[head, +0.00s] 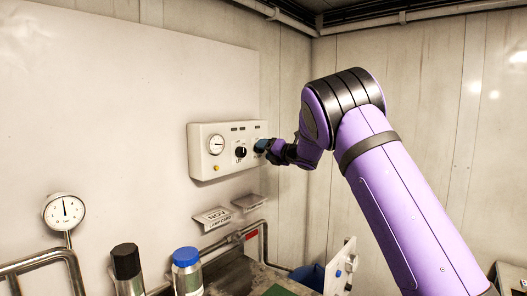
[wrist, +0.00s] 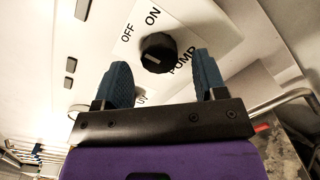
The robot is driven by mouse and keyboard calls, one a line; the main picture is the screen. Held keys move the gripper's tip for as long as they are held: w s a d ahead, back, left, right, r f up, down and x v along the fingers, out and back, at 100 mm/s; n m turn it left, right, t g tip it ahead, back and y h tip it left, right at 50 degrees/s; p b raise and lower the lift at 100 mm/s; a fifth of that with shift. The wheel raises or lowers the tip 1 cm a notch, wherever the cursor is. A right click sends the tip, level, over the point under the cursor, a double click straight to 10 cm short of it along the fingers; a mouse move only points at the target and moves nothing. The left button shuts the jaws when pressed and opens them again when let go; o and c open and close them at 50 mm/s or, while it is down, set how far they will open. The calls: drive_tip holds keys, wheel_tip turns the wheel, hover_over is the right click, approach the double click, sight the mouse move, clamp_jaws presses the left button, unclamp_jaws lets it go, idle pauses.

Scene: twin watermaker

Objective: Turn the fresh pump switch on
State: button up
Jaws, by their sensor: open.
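The wrist view shows a round black knob (wrist: 157,50) on a white label plate marked OFF, ON and PUMP. The rest of the wording is partly hidden, so I cannot read which pump it is. A pale mark shows on the knob, but I cannot tell clearly which word it points to. My gripper (wrist: 162,66) is open, its two blue fingers apart on either side of the knob's lower edge, with no clear contact. In the head view, my gripper (head: 266,147) is at the right part of the white control box (head: 205,166) and hides what is behind it.
The box also has a gauge (head: 216,145), another black knob (head: 240,152) and a small yellow button (head: 216,168). Below are two small signs (head: 212,218), pipes, a blue-capped bottle (head: 187,270) and a black-capped bottle (head: 127,268). A second gauge (head: 64,212) stands at left.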

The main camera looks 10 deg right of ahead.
drive_tip(key=shift+x, duration=0.8)
drive_tip(key=shift+c, duration=0.2)
drive_tip(key=c, duration=0.9)
drive_tip(key=shift+m, duration=0.3)
drive_tip(key=m, duration=1.1)
drive_tip(key=shift+g, duration=0.3)
